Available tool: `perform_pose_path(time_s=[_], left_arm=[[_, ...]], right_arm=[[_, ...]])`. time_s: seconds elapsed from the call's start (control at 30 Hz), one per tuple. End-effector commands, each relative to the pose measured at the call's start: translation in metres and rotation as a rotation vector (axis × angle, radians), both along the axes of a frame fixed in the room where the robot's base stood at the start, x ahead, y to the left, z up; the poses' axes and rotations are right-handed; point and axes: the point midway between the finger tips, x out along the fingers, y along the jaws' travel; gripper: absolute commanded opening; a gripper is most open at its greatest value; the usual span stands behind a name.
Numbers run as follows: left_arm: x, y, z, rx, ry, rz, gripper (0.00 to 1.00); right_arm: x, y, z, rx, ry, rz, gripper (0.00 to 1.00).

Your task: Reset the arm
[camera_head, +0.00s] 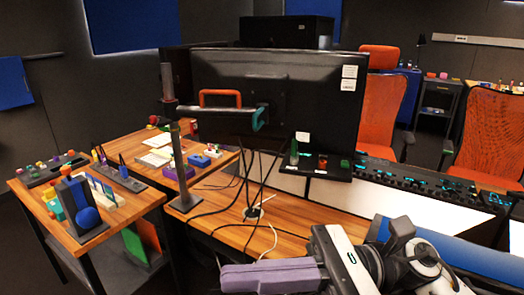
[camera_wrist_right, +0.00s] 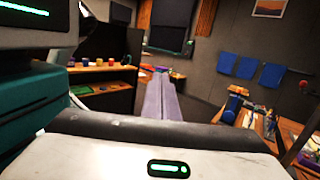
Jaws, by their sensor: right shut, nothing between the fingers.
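My right gripper (camera_head: 232,279) comes in from the lower right in the head view, with its purple fingers pointing left. The fingers are pressed together with nothing between them. They also show end-on in the right wrist view (camera_wrist_right: 160,95), closed and pointing away into the room. The gripper is in front of the wooden desk (camera_head: 225,211) and touches nothing that I can see. My left gripper is not in view.
A large monitor (camera_head: 290,85) on a metal post (camera_head: 174,140) stands over the desk, with loose cables below it. A control console (camera_head: 420,180) lies to the right, with orange chairs (camera_head: 487,130) behind. The side table (camera_head: 130,208) holds several small coloured objects.

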Motion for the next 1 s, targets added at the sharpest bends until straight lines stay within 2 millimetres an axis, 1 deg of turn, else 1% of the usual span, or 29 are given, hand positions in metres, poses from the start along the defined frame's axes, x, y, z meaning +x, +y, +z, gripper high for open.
perform_pose_path(time_s=[0.03,0.07,0.1,0.17,0.2,0.27,0.3,0.37,0.4,0.47,0.5,0.53,0.57,0.6,0.67,0.7,0.73,0.8,0.83,0.9,1.0], left_arm=[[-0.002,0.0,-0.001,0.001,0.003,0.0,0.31],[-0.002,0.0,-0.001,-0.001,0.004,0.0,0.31],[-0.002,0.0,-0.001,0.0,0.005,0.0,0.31],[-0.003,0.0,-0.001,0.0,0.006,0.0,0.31],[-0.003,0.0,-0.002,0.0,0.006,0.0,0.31],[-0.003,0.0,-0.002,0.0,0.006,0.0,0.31],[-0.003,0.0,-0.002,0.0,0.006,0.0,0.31],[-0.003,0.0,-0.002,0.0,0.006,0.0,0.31],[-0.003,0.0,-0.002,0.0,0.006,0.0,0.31],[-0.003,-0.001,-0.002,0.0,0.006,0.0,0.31],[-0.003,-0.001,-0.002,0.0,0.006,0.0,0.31],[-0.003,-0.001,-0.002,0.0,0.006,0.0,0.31],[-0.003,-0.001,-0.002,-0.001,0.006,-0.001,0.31],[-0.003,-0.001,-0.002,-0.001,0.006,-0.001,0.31],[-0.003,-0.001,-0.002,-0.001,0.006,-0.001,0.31],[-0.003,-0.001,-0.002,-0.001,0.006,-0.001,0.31],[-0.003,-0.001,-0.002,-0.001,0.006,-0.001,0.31],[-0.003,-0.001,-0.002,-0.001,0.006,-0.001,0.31],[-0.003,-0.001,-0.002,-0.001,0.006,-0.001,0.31],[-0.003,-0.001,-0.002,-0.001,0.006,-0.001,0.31],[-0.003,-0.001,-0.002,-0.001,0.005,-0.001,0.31]], right_arm=[[0.013,0.0,0.002,0.105,0.22,-0.059,0.0],[0.024,-0.003,0.003,0.168,0.354,-0.093,0.0],[0.039,-0.009,0.001,0.251,0.536,-0.138,0.0],[0.064,-0.023,-0.012,0.38,0.814,-0.202,0.0],[0.08,-0.035,-0.028,0.466,1.001,-0.244,0.0],[0.101,-0.056,-0.06,0.603,1.281,-0.304,0.0],[0.111,-0.071,-0.086,0.694,1.459,-0.341,0.0],[0.118,-0.091,-0.127,0.82,1.689,-0.388,0.0],[0.118,-0.103,-0.156,0.901,1.829,-0.42,0.0],[0.113,-0.12,-0.198,1.023,2.023,-0.463,0.0],[0.106,-0.13,-0.227,1.105,2.143,-0.491,0.0],[0.099,-0.137,-0.248,1.167,2.228,-0.512,0.0],[0.09,-0.143,-0.268,1.231,2.311,-0.531,0.0],[0.077,-0.151,-0.295,1.315,2.413,-0.561,0.0],[0.054,-0.161,-0.332,1.445,2.553,-0.601,0.0],[0.036,-0.167,-0.355,1.53,2.636,-0.63,0.0],[0.023,-0.171,-0.37,-1.541,-2.604,0.627,0.0],[-0.006,-0.177,-0.4,-1.505,-2.433,0.6,0.0],[-0.018,-0.179,-0.41,-1.491,-2.369,0.59,0.0],[-0.041,-0.182,-0.429,-1.466,-2.252,0.572,0.0],[-0.064,-0.184,-0.445,-1.443,-2.141,0.556,0.0]])
